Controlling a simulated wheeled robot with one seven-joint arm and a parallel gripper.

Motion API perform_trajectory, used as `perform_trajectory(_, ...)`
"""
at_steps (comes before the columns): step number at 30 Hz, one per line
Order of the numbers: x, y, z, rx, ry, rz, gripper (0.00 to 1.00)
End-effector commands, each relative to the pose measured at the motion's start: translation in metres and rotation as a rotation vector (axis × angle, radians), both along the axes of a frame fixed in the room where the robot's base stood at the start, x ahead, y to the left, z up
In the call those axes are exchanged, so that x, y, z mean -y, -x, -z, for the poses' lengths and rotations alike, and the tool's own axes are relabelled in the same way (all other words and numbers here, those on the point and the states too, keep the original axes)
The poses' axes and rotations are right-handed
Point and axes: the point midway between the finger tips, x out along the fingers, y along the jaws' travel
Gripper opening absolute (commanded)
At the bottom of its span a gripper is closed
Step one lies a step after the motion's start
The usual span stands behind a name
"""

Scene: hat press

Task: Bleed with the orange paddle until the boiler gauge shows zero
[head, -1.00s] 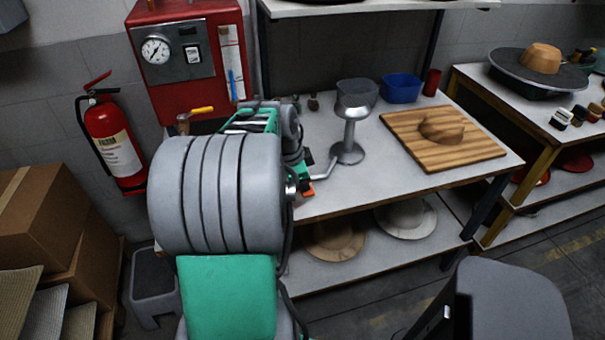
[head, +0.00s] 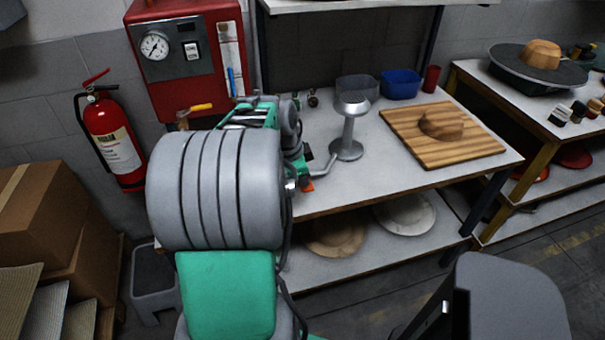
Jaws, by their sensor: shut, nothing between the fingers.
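The red boiler box (head: 185,90) is on the wall at upper left. Its round white gauge (head: 155,45) has a thin dark needle, too small for me to read. A lever with a yellow-orange handle (head: 200,108) sits on a brass fitting under the box. A small orange piece (head: 308,185) shows right of my arm, near the end of a bent metal pipe; I cannot tell what it belongs to. My arm reaches toward the bench just right of the lever. Its thick grey links hide my gripper, and I cannot make out the fingers.
A metal pedestal (head: 347,148), a blue tub (head: 401,86) and a wooden board (head: 465,150) with a hat-shaped block stand on the white bench. A fire extinguisher (head: 110,140) hangs left of the boiler. Cardboard boxes (head: 40,205) stand at far left.

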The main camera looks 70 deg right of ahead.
Motion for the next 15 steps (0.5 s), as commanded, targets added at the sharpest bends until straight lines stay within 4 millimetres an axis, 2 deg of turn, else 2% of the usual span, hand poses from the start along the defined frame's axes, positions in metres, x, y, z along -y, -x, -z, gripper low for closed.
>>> perform_trajectory(6, -0.0001, 0.0000, -0.0114, 0.000, 0.000, 0.000, 0.00)
perform_trajectory(15, -0.0002, 0.0000, -0.0115, -0.001, -0.001, 0.000, 0.00)
